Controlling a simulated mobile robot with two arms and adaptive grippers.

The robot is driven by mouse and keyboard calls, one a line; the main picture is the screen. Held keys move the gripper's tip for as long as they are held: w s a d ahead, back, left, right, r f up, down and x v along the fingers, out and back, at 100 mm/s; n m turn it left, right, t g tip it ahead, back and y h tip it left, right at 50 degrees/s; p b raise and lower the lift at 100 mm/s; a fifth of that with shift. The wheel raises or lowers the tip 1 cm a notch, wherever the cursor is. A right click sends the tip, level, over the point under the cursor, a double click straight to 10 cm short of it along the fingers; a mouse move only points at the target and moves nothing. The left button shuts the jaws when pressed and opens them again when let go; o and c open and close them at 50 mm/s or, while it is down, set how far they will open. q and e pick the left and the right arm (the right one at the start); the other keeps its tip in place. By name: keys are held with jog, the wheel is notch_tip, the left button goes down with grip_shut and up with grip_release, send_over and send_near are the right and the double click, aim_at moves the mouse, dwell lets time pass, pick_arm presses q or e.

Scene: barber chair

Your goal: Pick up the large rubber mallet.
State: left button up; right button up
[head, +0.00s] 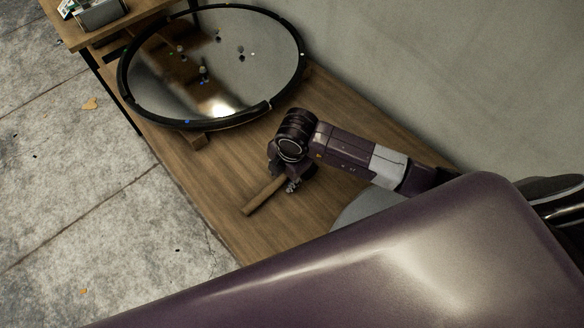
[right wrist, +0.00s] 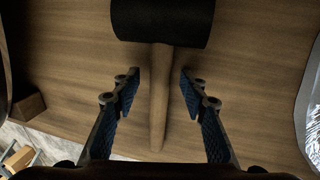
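The large rubber mallet lies on the wooden tabletop; in the right wrist view its black head (right wrist: 162,22) is at the top, and its pale wooden handle (right wrist: 158,115) runs down between my fingers. In the head view only part of the handle (head: 262,196) shows; my right gripper and arm hide the head. My right gripper (head: 286,182) is over the mallet. In the right wrist view the gripper (right wrist: 158,82) is open, with a blue-padded finger on each side of the handle and a gap to both. My left gripper is not in view.
A round black-rimmed mirror (head: 134,105) lies on the wooden table (head: 215,185) beyond my right arm. A grey wall (head: 430,70) borders the table on the right. A raised wooden shelf (head: 130,25) with small items is at the top left. The near tabletop around the handle is clear.

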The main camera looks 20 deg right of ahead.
jog(key=shift+f, duration=0.15)
grip_shut()
jog(key=shift+w, duration=0.1)
dwell(0.4)
